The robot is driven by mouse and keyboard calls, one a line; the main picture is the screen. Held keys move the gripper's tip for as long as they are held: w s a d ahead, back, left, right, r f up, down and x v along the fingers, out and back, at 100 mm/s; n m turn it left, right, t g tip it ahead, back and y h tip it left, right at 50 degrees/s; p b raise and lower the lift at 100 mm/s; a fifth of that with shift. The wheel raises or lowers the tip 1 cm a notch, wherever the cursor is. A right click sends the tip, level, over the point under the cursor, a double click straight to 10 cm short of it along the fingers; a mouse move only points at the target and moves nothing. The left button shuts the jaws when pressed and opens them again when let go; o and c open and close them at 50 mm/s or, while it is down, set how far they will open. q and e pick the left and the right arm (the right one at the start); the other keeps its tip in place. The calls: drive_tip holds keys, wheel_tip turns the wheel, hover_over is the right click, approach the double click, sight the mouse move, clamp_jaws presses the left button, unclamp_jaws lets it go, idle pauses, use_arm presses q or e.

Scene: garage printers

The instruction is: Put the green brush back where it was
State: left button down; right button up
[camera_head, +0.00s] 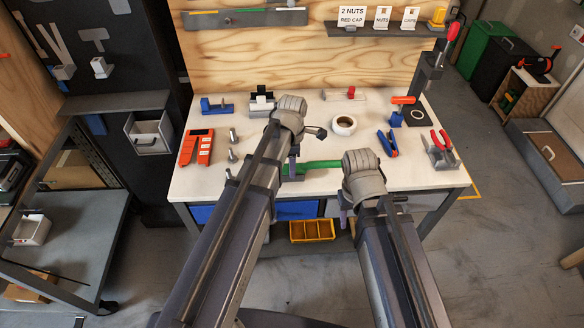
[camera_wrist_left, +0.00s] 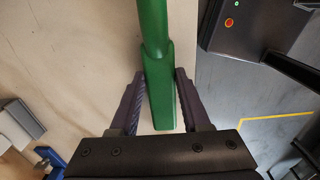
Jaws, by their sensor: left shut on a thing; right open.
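The green brush (camera_head: 322,164) lies level near the front edge of the white-topped workbench (camera_head: 420,177). In the left wrist view its handle (camera_wrist_left: 154,60) runs up between the fingers of my left gripper. My left gripper (camera_head: 291,168) is shut on the wide end of the handle; the wrist view shows both fingers (camera_wrist_left: 160,80) against its sides. I cannot tell whether the brush touches the bench. Its bristles are not visible. My right gripper (camera_head: 344,218) is open and empty at the bench's front edge, its fingers partly hidden by its arm.
A white tape roll (camera_head: 343,126), blue-handled pliers (camera_head: 387,143), a stand with red-handled pliers (camera_head: 440,150) and orange-red cases (camera_head: 196,147) are on the bench. A rail (camera_head: 246,18) and labelled shelf (camera_head: 385,31) hang behind. A yellow bin (camera_head: 312,231) is below.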

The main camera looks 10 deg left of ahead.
use_arm(q)
drive_tip(key=shift+f, duration=0.2)
drive_tip(key=shift+c, duration=1.8)
unclamp_jaws()
drive_tip(key=shift+r, duration=0.1)
wheel_tip(320, 180, up, 12)
drive_tip(key=p, duration=1.2)
drive_tip(key=s+d+m, duration=0.4)
drive_tip(key=s+m, duration=0.3)
drive_tip(key=m, duration=0.5)
drive_tip(key=s+d+m+y, duration=0.1)
drive_tip(key=s+d+m, duration=0.3)
drive_tip(key=s+m, duration=0.4)
drive_tip(key=m, duration=0.5)
drive_tip(key=shift+r, duration=0.25)
